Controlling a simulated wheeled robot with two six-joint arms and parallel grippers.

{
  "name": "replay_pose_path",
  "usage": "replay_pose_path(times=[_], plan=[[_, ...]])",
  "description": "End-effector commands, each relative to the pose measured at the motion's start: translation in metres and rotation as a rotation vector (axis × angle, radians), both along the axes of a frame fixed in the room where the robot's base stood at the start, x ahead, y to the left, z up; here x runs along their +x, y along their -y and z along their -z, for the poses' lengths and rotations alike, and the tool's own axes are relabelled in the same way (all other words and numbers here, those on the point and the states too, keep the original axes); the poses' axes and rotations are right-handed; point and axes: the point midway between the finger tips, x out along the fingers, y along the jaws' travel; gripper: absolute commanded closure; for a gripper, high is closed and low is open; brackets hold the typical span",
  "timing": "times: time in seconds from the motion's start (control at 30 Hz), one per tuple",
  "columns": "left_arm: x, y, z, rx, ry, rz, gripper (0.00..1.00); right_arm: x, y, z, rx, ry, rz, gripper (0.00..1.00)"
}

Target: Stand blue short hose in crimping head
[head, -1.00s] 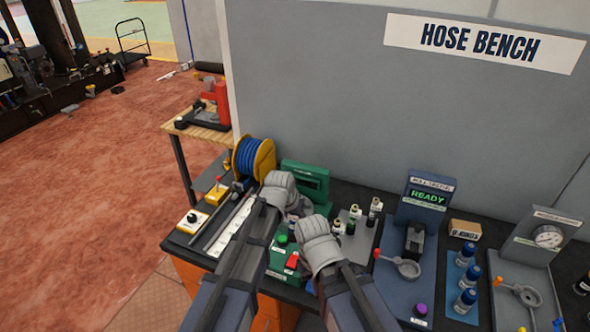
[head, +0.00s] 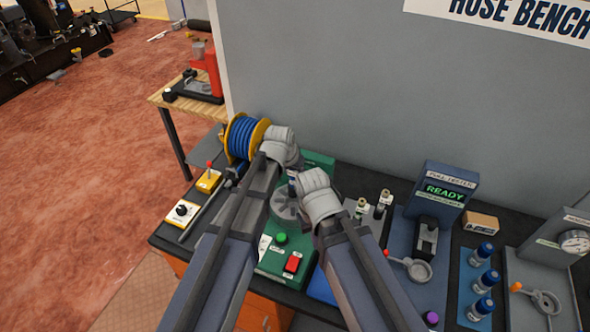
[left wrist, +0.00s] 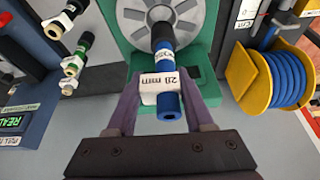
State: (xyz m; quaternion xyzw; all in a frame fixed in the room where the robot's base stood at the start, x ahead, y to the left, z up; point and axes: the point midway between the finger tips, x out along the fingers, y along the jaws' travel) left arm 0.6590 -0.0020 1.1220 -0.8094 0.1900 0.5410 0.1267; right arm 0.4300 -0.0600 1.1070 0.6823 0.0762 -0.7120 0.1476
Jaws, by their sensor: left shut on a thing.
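The blue short hose (left wrist: 166,60) carries a white label reading 28 mm. My left gripper (left wrist: 158,92) is shut on it around the label. The hose's dark far end overlaps the middle of the grey round crimping head (left wrist: 135,15); I cannot tell whether it is inside or above it. In the head view the crimping head (head: 284,207) sits on the green crimper, partly hidden by my arms. My left gripper (head: 287,163) is just behind it there. My right gripper (head: 315,182) is just right of the head, its fingers hidden.
The crimper base has a green button (head: 281,238) and a red switch (head: 292,262). A blue hose reel (head: 243,138) stands at left. Fittings (head: 382,204) and the READY station (head: 443,190) are on the right, with blue-capped bottles (head: 482,281) beyond.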

Motion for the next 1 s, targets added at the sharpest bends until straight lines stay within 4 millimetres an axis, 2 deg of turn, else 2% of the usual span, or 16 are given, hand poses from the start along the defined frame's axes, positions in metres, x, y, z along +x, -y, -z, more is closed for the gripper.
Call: replay_pose_path(times=[0.27,0.7,1.0], plan=[[0.0,0.0,0.016,0.0,0.001,0.0,1.0,0.0,0.0,0.016,-0.001,0.0,-0.003,1.0],[0.0,0.0,0.056,0.0,0.001,0.0,1.0,0.0,0.0,0.056,-0.002,-0.001,-0.012,1.0],[0.0,0.0,0.057,0.0,0.001,0.0,1.0,0.0,0.0,0.057,-0.003,0.0,-0.013,1.0]])
